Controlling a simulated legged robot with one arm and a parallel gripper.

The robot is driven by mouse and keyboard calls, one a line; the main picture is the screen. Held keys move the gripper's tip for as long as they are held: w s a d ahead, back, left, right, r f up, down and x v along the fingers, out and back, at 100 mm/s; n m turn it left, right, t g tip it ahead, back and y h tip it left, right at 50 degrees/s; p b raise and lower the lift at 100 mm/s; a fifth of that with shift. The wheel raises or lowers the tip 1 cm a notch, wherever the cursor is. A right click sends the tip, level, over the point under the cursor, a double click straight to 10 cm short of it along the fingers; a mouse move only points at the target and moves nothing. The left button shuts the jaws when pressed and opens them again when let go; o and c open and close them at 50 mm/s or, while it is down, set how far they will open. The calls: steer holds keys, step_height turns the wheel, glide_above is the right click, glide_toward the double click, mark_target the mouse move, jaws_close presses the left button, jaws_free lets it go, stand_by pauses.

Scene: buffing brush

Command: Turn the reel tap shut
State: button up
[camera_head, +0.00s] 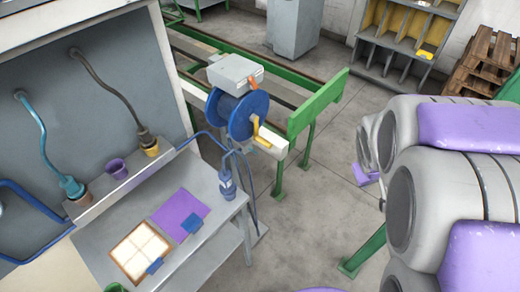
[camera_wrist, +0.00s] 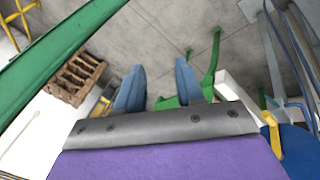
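A blue reel (camera_head: 237,113) is mounted on the end of a pale beam, under a grey box (camera_head: 235,72). A yellow cranked lever (camera_head: 260,134) sits on its front right, and a small orange lever (camera_head: 253,83) sits by the box. I cannot tell for certain which lever is the tap. In the wrist view, the blue reel (camera_wrist: 302,150) and yellow lever (camera_wrist: 272,130) show at the lower right edge. My gripper (camera_wrist: 159,88) is open and empty, its two blue-grey fingers well apart and pointing away from the reel. The gripper's fingers are not clear in the head view.
A green rail frame (camera_head: 318,102) stands right of the reel. Shelves (camera_head: 405,35) and pallets (camera_head: 487,62) stand at the back. Floor between is clear.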

steer(key=w+d+f+n+t+b, duration=0.1)
steer(key=w+d+f+n+t, duration=0.15)
steer(key=w, duration=0.35)
steer(key=w+d+f+n+t, duration=0.1)
steer(key=w+f, duration=0.2)
steer(key=w, duration=0.3)
steer(key=w+a+f+n+t+y+b, duration=0.1)
steer(key=w+a+f+n+t+y, duration=0.35)
steer(key=w+f, duration=0.45)
steer(key=n+y+b, duration=0.2)
steer(key=n+y, duration=0.4)
steer(key=y, duration=0.7)
glide_toward(255, 153)
steer(key=b+x, duration=0.3)
steer(key=x, duration=0.6)
steer(key=shift+w+a+r, duration=0.15)
steer(key=shift+a+r, duration=0.05)
steer(key=shift+a, duration=0.05)
steer(key=shift+c, duration=0.5)
jaws_close()
